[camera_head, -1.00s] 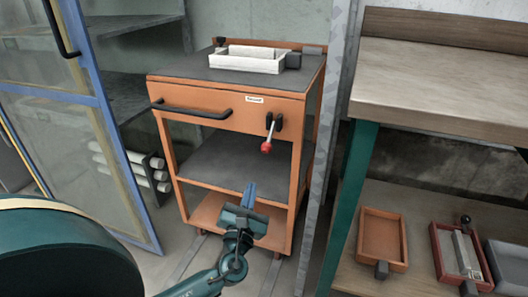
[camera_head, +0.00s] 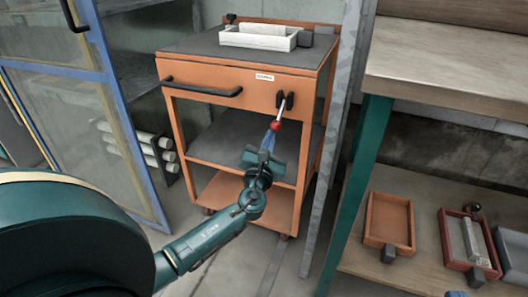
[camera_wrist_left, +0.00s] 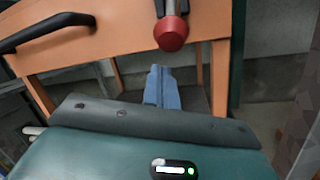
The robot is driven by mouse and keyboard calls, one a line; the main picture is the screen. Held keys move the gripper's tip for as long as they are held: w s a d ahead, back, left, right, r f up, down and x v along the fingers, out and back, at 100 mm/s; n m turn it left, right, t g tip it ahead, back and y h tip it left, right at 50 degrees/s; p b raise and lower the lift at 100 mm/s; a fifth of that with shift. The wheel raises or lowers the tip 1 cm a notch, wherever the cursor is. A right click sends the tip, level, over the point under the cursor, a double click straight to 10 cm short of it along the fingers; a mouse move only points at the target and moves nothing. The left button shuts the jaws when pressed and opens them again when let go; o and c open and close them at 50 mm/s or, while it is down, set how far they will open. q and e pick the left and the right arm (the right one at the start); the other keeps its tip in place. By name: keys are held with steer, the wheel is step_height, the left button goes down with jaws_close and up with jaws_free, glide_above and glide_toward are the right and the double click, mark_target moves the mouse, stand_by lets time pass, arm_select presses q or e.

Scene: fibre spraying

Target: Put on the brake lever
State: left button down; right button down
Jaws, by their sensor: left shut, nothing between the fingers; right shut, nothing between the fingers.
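The brake lever hangs down, slightly tilted, from a black mount at the right of the orange cart's (camera_head: 225,115) front. Its red knob (camera_head: 275,126) is at the lower end. In the left wrist view the red knob (camera_wrist_left: 171,33) is at the top centre. My left gripper (camera_head: 270,137) is shut and empty, with its blue fingers (camera_wrist_left: 161,85) just below the knob. A gap shows between fingertips and knob in the wrist view; in the head view they look very close, and contact cannot be told.
A black drawer handle (camera_head: 202,87) is left of the lever. A white tray (camera_head: 258,38) sits on the cart top. A blue-framed glass door (camera_head: 130,130) stands at left. A grey post (camera_head: 340,130) and a wooden workbench (camera_head: 455,83) are at right, with small trays on its lower shelf.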

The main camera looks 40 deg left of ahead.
arm_select(q)
steer(key=shift+s+d+r, duration=0.2)
steer(key=shift+d+r, duration=0.1)
steer(key=shift+r, duration=0.15)
steer(key=shift+s+d+r, duration=0.2)
steer(key=shift+d+r, duration=0.05)
steer(key=shift+r, duration=0.15)
arm_select(e)
steer(key=shift+f, duration=0.2)
steer(key=shift+f, duration=0.1)
